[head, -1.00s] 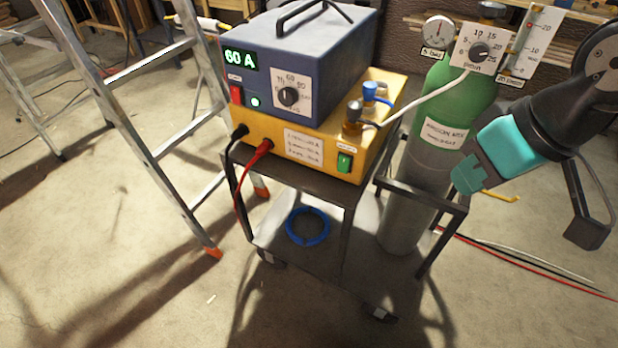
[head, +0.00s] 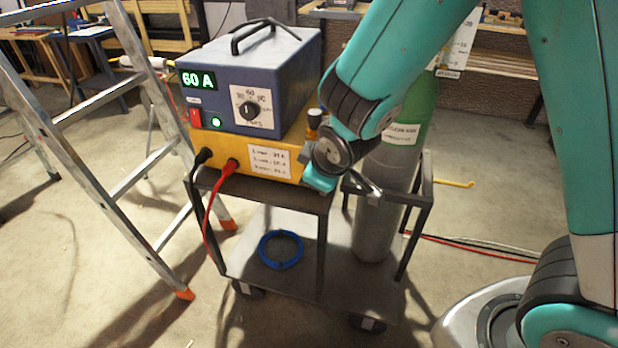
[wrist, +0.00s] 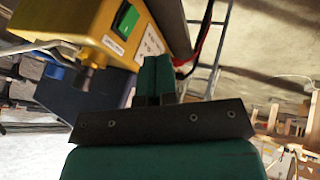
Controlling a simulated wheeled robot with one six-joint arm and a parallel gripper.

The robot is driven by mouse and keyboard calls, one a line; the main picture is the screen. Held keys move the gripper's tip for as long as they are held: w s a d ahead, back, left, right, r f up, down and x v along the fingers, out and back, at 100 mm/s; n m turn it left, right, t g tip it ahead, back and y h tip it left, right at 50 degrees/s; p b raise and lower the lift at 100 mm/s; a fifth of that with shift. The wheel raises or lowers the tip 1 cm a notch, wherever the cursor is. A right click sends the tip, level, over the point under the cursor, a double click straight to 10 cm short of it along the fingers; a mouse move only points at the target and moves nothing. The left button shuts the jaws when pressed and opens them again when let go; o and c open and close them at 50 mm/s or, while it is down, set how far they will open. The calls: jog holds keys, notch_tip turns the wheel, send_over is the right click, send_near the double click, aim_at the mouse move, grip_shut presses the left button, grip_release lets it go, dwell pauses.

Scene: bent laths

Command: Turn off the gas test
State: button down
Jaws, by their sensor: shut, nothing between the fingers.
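My gripper (wrist: 155,70) is shut and empty. In the wrist view its fingertips appear below and right of the switch, apparently apart from it. In the head view my gripper (head: 319,181) is at the box's right front corner; contact cannot be told.
The blue power unit (head: 245,80) reads 60 A and stands on the yellow box. A green and grey gas cylinder (head: 375,215) stands at the right of the cart (head: 245,195). A ladder (head: 125,110) is at left. Black and red cables (head: 213,200) hang in front.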

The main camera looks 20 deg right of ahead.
jog(key=x, duration=0.3)
jog(key=w+d+x, duration=0.1)
jog(key=x, duration=0.3)
jog(key=d+r+x, duration=0.1)
jog(key=x, duration=0.3)
jog(key=shift+w+f, duration=0.25)
jog(key=shift+w, duration=0.05)
jog(key=shift+w+d+f, duration=0.15)
jog(key=shift+w+d, duration=0.05)
jog(key=shift+w, duration=0.25)
